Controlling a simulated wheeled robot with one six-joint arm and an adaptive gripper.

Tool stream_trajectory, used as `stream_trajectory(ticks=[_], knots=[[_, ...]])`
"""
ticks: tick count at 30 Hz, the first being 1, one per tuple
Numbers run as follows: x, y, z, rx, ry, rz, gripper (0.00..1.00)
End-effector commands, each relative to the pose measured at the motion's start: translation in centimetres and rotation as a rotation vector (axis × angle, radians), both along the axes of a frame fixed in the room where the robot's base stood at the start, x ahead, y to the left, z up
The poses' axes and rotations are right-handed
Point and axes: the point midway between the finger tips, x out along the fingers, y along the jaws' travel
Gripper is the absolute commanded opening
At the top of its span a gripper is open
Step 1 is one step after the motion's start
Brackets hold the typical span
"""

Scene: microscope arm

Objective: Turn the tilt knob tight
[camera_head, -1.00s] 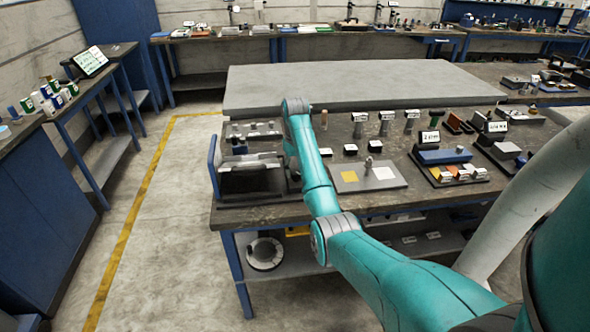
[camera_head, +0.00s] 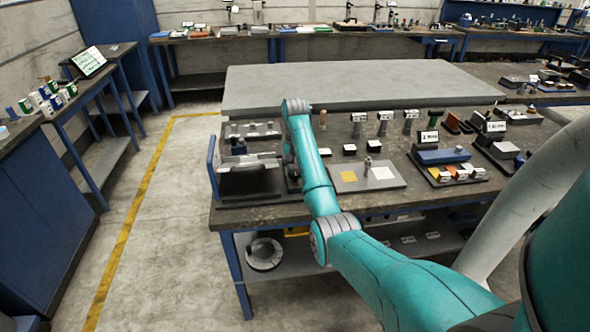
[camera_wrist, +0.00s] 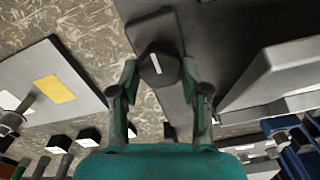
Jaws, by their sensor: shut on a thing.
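In the wrist view the tilt knob (camera_wrist: 158,70) is a dark, faceted knob with a white line on its face. The line runs nearly upright, slightly tilted. The knob sits on a dark grey plate or arm part (camera_wrist: 155,32). My gripper (camera_wrist: 158,76) has one finger on each side of the knob and is shut on it. In the head view my teal arm reaches to the left end of the bench; the knob and most of my gripper are hidden or too small to make out there.
Left of the arm a grey fixture with a blue upright panel (camera_head: 213,165) stands on the workbench. Right of it lies a flat grey board (camera_head: 372,184) with a yellow and a white patch. Several small posts and cards stand behind. Open floor lies left of the bench.

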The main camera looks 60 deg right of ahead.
Motion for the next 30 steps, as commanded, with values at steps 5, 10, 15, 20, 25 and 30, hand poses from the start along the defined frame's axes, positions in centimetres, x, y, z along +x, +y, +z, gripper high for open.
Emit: stream_trajectory(ticks=[5, 10, 15, 20, 25, 30], knots=[[0.00, 0.03, -0.05, 0.001, 0.000, -0.005, 0.11], [-0.01, 0.04, -0.06, 0.001, 0.000, -0.004, 0.11], [0.00, 0.03, -0.05, 0.001, 0.000, -0.004, 0.71], [0.00, 0.02, -0.03, 0.001, 0.000, -0.004, 0.71], [0.00, 0.01, -0.02, 0.000, 0.000, 0.004, 0.71], [0.03, 0.03, -0.01, 0.000, 0.000, 0.075, 0.71]])
